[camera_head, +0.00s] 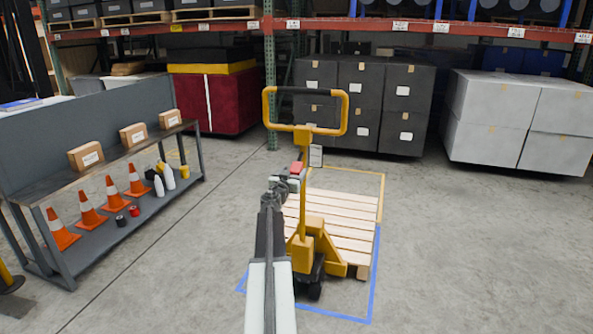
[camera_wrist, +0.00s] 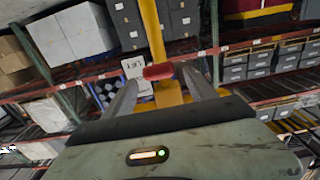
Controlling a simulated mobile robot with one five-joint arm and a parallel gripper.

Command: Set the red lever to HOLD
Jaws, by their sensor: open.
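A yellow pallet jack (camera_head: 303,232) stands upright with its looped handle (camera_head: 347,112) at the top. The small red lever (camera_head: 297,167) sits on its upright post, just beyond my gripper (camera_head: 289,180). In the wrist view the red lever (camera_wrist: 158,71) shows between the tips of my open gripper (camera_wrist: 158,79), with a finger on either side. I cannot tell whether either finger touches it. A white placard (camera_head: 316,155) is beside the lever; it also shows in the wrist view (camera_wrist: 134,66), its marking turned and not clearly readable.
A wooden pallet (camera_head: 345,215) lies behind the jack inside blue and yellow floor lines. A bench (camera_head: 60,183) with boxes, cones and bottles stands at left. Stacked black totes (camera_head: 380,75) and grey totes (camera_head: 490,145) stand behind. The floor at right is clear.

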